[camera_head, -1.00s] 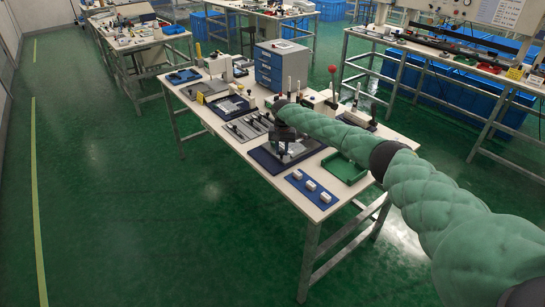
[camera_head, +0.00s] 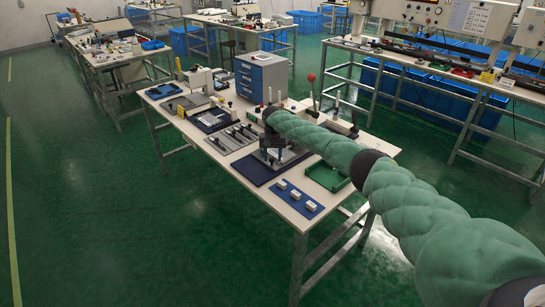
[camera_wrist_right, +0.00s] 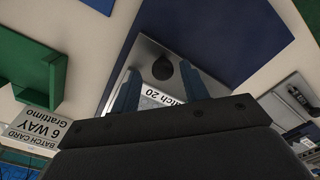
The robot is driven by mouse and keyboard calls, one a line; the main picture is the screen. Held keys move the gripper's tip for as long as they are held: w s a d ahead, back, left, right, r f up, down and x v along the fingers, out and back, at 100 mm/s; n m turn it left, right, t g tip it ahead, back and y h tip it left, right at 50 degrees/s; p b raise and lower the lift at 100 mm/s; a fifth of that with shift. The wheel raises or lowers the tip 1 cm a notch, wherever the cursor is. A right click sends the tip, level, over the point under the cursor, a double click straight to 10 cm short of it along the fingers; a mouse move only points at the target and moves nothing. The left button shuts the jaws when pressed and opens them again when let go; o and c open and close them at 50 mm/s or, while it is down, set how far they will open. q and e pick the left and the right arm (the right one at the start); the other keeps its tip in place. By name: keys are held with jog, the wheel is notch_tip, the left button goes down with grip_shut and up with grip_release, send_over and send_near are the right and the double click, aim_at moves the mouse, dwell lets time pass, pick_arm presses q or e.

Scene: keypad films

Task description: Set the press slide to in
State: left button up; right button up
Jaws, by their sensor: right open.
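A silver plate (camera_wrist_right: 147,55) with a black knob (camera_wrist_right: 161,69) and a white label shows in the right wrist view; it may be the press slide, but I cannot be sure. It lies on a dark blue mat (camera_wrist_right: 225,38). My right gripper (camera_head: 271,153) is low over this mat (camera_head: 258,173) in the head view. In the wrist view its fingers (camera_wrist_right: 160,74) are open, one on each side of the knob. I cannot tell if they touch it. My gripper body hides the near part of the plate. My left gripper is not in view.
A green tray (camera_head: 327,178) is right of the mat, and a blue mat with white blocks (camera_head: 297,197) is in front. Metal fixtures (camera_head: 230,139) lie to the left. A red-ball lever (camera_head: 312,78) and a blue drawer cabinet (camera_head: 262,76) stand behind.

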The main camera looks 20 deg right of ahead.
jog(key=shift+r, duration=0.1)
jog(key=shift+a+r, duration=0.1)
jog(key=shift+r, duration=0.15)
pick_arm(q)
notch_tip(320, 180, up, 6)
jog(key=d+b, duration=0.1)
jog(key=b, duration=0.1)
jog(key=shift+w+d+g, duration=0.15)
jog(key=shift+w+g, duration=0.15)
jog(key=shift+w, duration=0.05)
pick_arm(e)
jog(key=shift+r, duration=3.55)
